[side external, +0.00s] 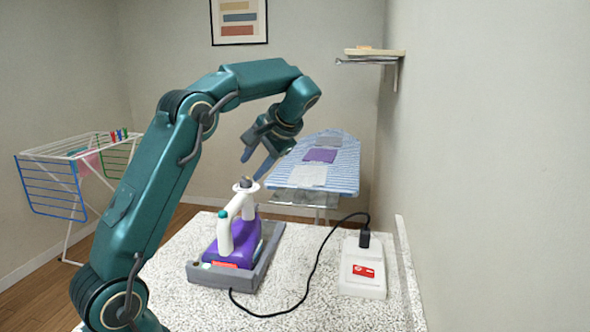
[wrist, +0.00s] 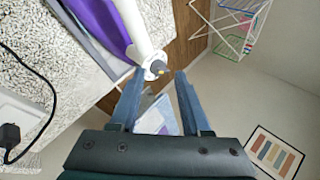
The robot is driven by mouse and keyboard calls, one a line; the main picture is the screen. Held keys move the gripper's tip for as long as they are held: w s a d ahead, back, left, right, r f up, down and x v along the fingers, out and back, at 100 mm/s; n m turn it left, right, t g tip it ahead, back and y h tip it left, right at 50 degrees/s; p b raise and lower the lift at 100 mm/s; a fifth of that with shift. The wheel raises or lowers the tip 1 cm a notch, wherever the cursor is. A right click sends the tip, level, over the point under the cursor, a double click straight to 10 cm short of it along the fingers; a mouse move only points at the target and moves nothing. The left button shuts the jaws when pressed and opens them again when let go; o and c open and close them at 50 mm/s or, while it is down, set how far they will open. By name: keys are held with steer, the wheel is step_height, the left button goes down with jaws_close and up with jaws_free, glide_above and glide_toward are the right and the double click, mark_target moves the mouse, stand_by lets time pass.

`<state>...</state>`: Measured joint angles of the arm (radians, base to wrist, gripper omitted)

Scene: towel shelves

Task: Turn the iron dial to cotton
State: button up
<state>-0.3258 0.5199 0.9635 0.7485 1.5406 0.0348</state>
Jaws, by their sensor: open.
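The iron (side external: 236,240) has a purple body and a white handle and rests on a grey tray (side external: 263,272) on the speckled counter. A dial (side external: 245,183) with a dark and yellowish knob on a white disc sits at the top of the handle. In the wrist view the dial (wrist: 156,69) lies just beyond the fingertips, near the middle of the gap between them. My gripper (side external: 259,168) is open and empty, just above and right of the dial, and it also shows in the wrist view (wrist: 158,75). The dial's markings are too small to read.
A black cord (side external: 312,262) runs from the iron to a plug on a white box (side external: 362,270) at right. A striped ironing board (side external: 335,160) stands behind, with a drying rack (side external: 75,175) at left. The right wall is near the counter.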

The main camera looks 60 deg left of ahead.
mark_target(246, 177)
steer(key=a+f+m+y, duration=0.1)
steer(key=m, duration=0.6)
steer(key=w+a+f+m+t+y, duration=0.1)
steer(key=f+m+y, duration=0.1)
steer(key=m, duration=0.5)
steer(key=a+f+m+y, duration=0.1)
steer(key=m+y, duration=0.1)
steer(key=m, duration=0.5)
steer(key=shift+w+a+f, duration=0.15)
steer(key=shift+a, duration=0.15)
steer(key=shift+x, duration=2.5)
jaws_close()
